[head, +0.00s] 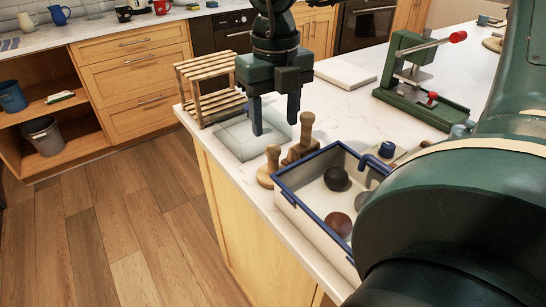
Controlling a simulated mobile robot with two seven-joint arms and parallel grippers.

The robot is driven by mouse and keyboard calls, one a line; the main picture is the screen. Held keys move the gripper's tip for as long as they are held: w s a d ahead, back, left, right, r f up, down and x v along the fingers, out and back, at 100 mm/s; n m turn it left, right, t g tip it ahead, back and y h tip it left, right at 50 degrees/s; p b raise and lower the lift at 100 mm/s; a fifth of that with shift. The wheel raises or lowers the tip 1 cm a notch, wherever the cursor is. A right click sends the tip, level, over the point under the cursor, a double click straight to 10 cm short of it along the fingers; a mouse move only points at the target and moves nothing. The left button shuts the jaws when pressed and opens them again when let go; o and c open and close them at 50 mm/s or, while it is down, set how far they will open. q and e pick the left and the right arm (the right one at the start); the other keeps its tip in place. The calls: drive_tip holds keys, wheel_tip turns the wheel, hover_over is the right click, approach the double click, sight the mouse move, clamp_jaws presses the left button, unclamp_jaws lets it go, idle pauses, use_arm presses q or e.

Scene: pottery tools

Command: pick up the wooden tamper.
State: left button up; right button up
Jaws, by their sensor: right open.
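Two wooden hand tools stand upright on the white counter, just left of the blue-rimmed tray. One is a pale wooden piece (269,165) with a flared base and rounded top. The other is a wooden piece (303,140) with a tall knobbed handle and a darker, blocky base. I cannot tell for sure which is the tamper. My right gripper (275,129) points down with its two fingers apart and nothing between them. In the picture it is above and left of both tools, over a clear glassy slab. My left gripper is not in view.
The blue-rimmed tray (287,196) holds dark and reddish-brown balls. A glassy slab (236,140) and a slatted wooden rack (205,82) stand near the counter's left edge. A green press (425,100) with a red-tipped lever and a white board (344,73) are farther back.

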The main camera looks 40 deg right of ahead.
sight(273, 148)
wheel_tip(273, 148, down, 9)
drive_tip(key=shift+w+a+f+p, duration=0.1)
drive_tip(key=shift+f+p, duration=0.1)
drive_tip(key=shift+p, duration=0.1)
clamp_jaws()
idle(0.6)
